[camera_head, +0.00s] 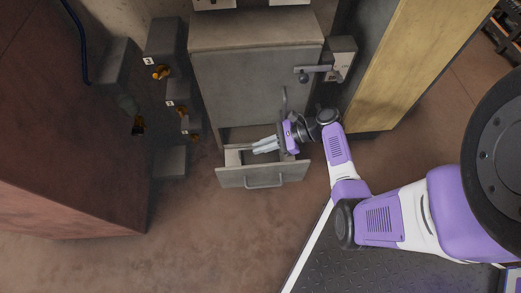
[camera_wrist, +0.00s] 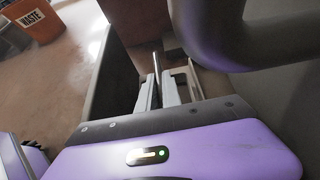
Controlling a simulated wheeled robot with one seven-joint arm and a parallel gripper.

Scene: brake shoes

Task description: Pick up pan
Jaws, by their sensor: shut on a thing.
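My gripper (camera_head: 257,148) reaches from the right into the open drawer (camera_head: 262,180) of a grey metal cabinet. Its pale fingers point left and lie low inside the drawer. In the wrist view my gripper (camera_wrist: 165,90) has its fingers close together on a thin upright light edge (camera_wrist: 156,66). This edge appears to be part of the pan, but most of it is hidden by the fingers and its full shape cannot be told. A pale boxy shape (camera_head: 234,157) shows at the drawer's left end, beyond the fingertips.
The closed cabinet door (camera_head: 245,85) with a latch (camera_head: 312,70) stands above the drawer. Numbered grey boxes (camera_head: 162,45) are at left. A big brown block (camera_head: 70,130) fills the left. An orange waste bin (camera_wrist: 33,18) shows in the wrist view. The floor before the drawer is clear.

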